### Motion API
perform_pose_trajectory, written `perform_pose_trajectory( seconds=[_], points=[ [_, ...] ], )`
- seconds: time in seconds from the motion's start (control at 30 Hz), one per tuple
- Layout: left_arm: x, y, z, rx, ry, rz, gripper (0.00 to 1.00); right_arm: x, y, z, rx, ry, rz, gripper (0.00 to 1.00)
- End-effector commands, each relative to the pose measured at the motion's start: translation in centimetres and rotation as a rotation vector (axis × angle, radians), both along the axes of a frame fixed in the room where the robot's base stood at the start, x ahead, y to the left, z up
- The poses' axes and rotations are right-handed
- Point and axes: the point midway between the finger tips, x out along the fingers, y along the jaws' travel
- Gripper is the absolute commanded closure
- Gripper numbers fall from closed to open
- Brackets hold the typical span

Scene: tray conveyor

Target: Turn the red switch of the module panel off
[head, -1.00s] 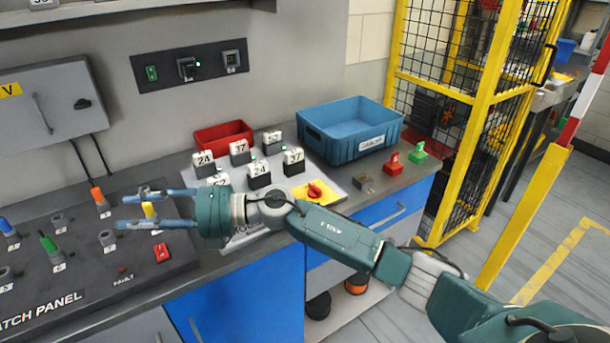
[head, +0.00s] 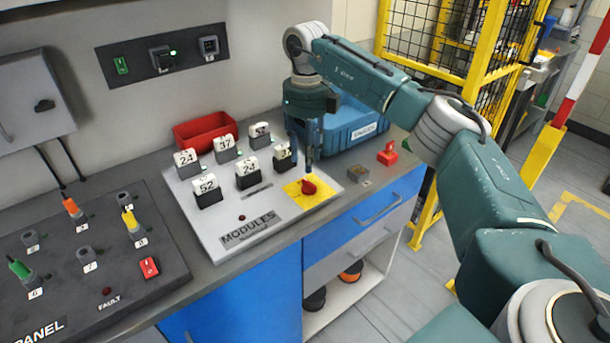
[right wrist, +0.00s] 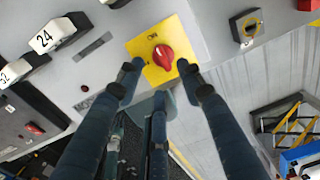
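The module panel (head: 212,232) is a light plate on the counter, marked MODULES, with several numbered modules on it. Its red switch (head: 309,187) is a rotary knob on a yellow square at the panel's right front corner. It also shows in the right wrist view (right wrist: 163,55), with an ON mark beside it. My right gripper (head: 303,160) points down just above and behind the switch. My left gripper is out of view.
A blue bin (head: 350,122) stands behind my right gripper and a red bin (head: 206,132) behind the modules. A red lockout piece (head: 387,155) and a small grey-brown block (head: 358,174) lie right of the panel. The patch panel (head: 60,285) is at left.

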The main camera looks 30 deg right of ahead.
Motion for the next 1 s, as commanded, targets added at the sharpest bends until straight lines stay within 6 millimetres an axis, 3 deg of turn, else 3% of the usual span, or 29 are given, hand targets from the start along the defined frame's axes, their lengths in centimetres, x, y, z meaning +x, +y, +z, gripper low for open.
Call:
perform_pose_trajectory(
  seconds=[0.2,0.4,0.77,0.8,1.0],
  points=[
    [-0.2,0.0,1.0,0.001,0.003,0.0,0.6,-0.1,0.1,-4.2,0.002,0.003,0.001,0.62],
    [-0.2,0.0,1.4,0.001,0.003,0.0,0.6,0.0,0.1,-6.6,0.002,0.0,0.002,0.62],
    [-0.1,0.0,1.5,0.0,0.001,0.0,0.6,0.0,0.1,-7.4,0.002,-0.002,0.002,0.62],
    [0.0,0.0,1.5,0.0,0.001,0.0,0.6,0.0,0.1,-7.4,0.002,-0.002,0.002,0.65],
    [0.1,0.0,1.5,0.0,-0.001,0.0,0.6,0.0,0.1,-7.4,0.003,-0.002,0.002,1.0]
  ],
)
